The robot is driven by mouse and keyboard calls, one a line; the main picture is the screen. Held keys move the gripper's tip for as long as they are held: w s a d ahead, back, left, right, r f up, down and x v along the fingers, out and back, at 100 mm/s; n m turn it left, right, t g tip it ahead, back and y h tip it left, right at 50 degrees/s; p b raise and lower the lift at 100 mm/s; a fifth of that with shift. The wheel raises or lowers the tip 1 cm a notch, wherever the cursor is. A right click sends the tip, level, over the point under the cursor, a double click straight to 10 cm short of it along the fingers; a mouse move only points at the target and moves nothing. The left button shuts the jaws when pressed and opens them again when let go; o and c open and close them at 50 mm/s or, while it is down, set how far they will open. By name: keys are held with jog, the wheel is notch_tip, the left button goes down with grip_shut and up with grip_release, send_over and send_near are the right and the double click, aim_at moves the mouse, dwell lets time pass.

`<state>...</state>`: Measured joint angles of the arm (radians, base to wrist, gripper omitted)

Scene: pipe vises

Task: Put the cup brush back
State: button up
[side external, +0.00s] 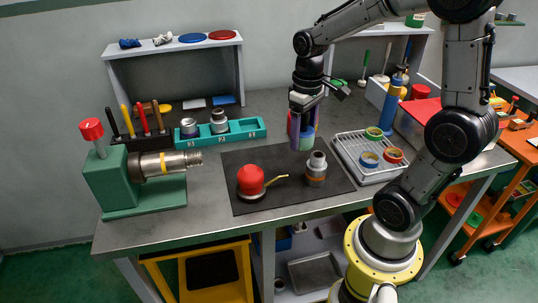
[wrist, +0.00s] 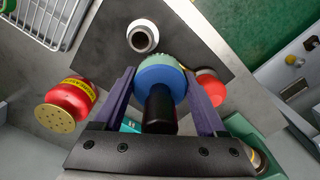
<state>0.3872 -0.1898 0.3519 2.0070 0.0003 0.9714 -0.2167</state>
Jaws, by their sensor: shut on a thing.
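The cup brush (wrist: 160,78) has a black handle, a blue body and green bristles. My gripper (wrist: 164,88) is shut on it, with purple fingers on both sides, in the wrist view. In the side external view my gripper (side external: 302,130) holds the brush (side external: 307,138) bristles down above the back part of the dark mat (side external: 270,204). The brush appears clear of the mat, but the exact gap is hard to tell. The upper part of the brush is hidden between the fingers in the side external view.
A metal fitting (side external: 316,169) and a red oil can (side external: 251,181) stand on the mat. A wire tray (side external: 350,146) with tape rolls lies right. A teal numbered tray (side external: 245,130), a tool rack (side external: 135,140) and a green vise (side external: 110,180) stand left. A red canister (wrist: 70,102) is close to my gripper.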

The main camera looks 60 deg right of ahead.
jog(key=w+d+f, duration=0.3)
jog(key=w+f, duration=0.1)
jog(key=w, duration=0.3)
send_over(269, 156)
jog(key=s, duration=0.1)
jog(key=f, duration=0.4)
jog(key=shift+s+a+f, duration=0.1)
jog(key=shift+a+f, duration=0.1)
jog(key=shift+f, duration=0.05)
jog(key=shift+w+d+f, duration=0.2)
jog(key=shift+w+f, duration=0.25)
jog(key=shift+f, duration=1.75)
jog(key=o, duration=1.2)
jog(key=shift+f, duration=0.15)
